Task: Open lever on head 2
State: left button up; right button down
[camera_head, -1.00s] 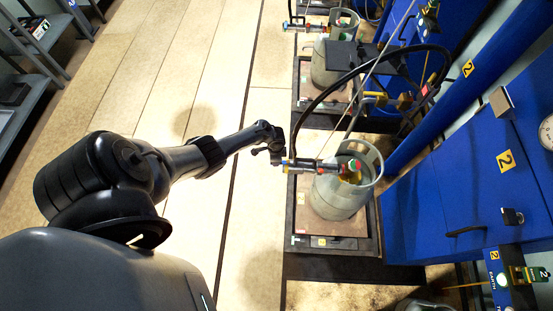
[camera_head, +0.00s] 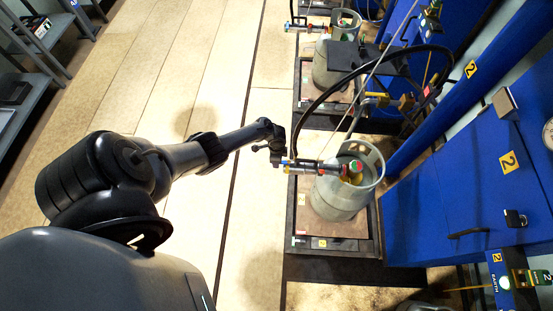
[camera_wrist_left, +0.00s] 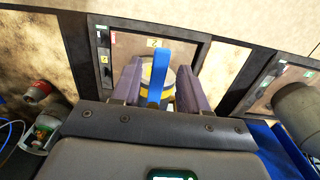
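The filling head (camera_head: 304,167) has red and blue parts and lies across the top of a grey gas cylinder (camera_head: 340,197) on the nearer scale. My left gripper (camera_head: 277,155) is at the left end of this head. In the left wrist view, a blue lever (camera_wrist_left: 158,72) stands between the two fingers of my left gripper (camera_wrist_left: 157,84), with a gap visible on either side. The fingers are open. A yellow part (camera_wrist_left: 165,92) shows behind the lever. The lever's lower end is hidden by the gripper body. My right gripper is not in view.
The scale (camera_head: 294,215) has a dark frame; a yellow label 2 (camera_wrist_left: 153,42) shows on it in the wrist view. A black hose (camera_head: 318,98) arches over the scale. Blue cabinets (camera_head: 440,200) stand to the right. A second cylinder (camera_head: 325,66) stands beyond. The floor (camera_head: 180,75) to the left is clear.

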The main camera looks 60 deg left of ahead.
pick_arm(q)
notch_tip(320, 180, up, 11)
jog(key=p, duration=0.6)
jog(key=shift+f, duration=0.1)
dwell(0.5)
